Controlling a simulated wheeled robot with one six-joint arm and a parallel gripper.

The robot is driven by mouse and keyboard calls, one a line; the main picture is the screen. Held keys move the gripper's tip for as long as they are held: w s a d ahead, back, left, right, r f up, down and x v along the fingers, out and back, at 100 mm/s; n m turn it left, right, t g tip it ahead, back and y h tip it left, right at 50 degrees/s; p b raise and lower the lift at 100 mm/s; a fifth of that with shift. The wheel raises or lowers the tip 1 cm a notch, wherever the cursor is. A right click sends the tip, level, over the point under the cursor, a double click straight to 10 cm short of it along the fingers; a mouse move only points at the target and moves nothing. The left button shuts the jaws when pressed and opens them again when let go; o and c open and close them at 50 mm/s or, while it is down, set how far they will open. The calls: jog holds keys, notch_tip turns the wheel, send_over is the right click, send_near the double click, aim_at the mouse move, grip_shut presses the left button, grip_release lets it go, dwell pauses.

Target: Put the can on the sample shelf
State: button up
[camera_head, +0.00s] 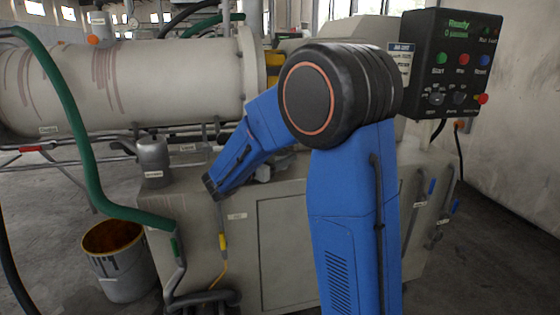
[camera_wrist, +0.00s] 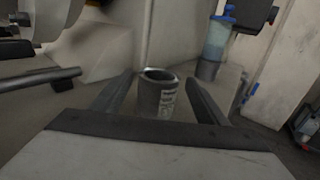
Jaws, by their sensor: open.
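The can (camera_wrist: 158,96) is a grey cylinder with a dark open top and pale print on its side. It stands upright in the middle of the wrist view. My gripper (camera_wrist: 160,77) is open, with one dark finger on each side of the can. I cannot tell whether the fingers touch it. In the head view my blue arm reaches down to the left over the machine's ledge, and I cannot make out the gripper or this can there. I cannot make out a sample shelf in either view.
A blue translucent vessel (camera_wrist: 216,40) stands behind the can to the right. A pale machine with a large drum (camera_head: 130,85) fills the left. A green hose (camera_head: 75,110) hangs before it. A stained bucket (camera_head: 118,262) stands on the floor. A control box (camera_head: 450,65) is at upper right.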

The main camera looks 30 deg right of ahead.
aim_at(287, 151)
jog(key=x, duration=0.5)
jog(key=shift+w, duration=0.1)
jog(key=shift+a, duration=0.1)
jog(key=shift+c, duration=0.4)
jog(key=c, duration=1.1)
jog(key=shift+c, duration=0.2)
jog(key=shift+r, duration=0.1)
